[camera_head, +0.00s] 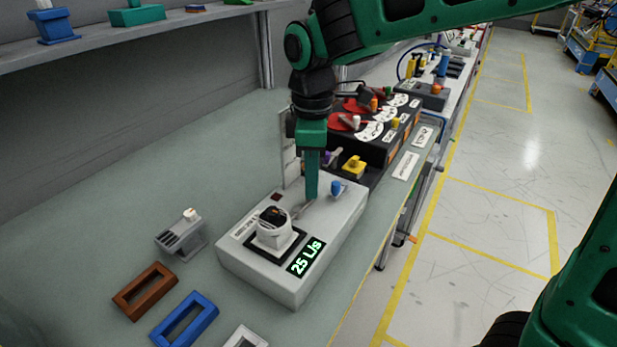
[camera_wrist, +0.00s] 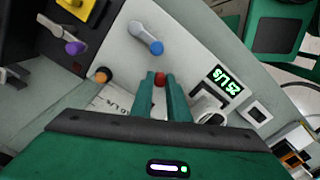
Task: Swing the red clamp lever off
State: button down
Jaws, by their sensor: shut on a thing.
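The red clamp lever's red tip (camera_wrist: 160,79) shows between my fingertips in the wrist view. My gripper (camera_wrist: 160,88) is shut on it, with one green finger on each side. In the head view my gripper (camera_head: 311,196) points straight down at the top of the light grey module (camera_head: 258,270). A short grey lever bar (camera_head: 300,209) shows beside the fingertips; the red tip is hidden there. A lever with a blue knob (camera_head: 336,187) stands right of my gripper; it also shows in the wrist view (camera_wrist: 148,40), apart from my fingers.
A black panel (camera_head: 378,140) with red discs stands behind. A grey slotted block (camera_head: 181,234), a brown frame (camera_head: 145,291) and a blue frame (camera_head: 184,319) lie left. The bench further left is clear.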

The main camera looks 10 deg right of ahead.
aim_at(317, 225)
jog(key=m, duration=0.2)
jog(key=s+d+m, duration=0.1)
jog(key=m, duration=0.1)
jog(key=shift+s, duration=0.1)
jog(key=m, duration=0.2)
jog(key=s+m, duration=0.1)
jog(key=m, duration=0.1)
jog(key=s+m, duration=0.1)
jog(key=shift+s+d+m, duration=0.1)
jog(key=shift+d+m, duration=0.1)
jog(key=shift+m, duration=0.2)
jog(key=m, duration=0.1)
jog(key=s+m, duration=0.1)
jog(key=m, duration=0.1)
jog(key=shift+s+a+m, duration=0.2)
jog(key=shift+m, duration=0.1)
jog(key=shift+s+a+m, duration=0.2)
jog(key=shift+s+m, duration=0.1)
jog(key=shift+m, duration=0.5)
jog(key=shift+s+a+m, duration=0.15)
jog(key=shift+s+m, duration=0.1)
jog(key=shift+m, duration=0.55)
jog(key=c, duration=1.7)
grip_release()
jog(key=shift+r, duration=0.1)
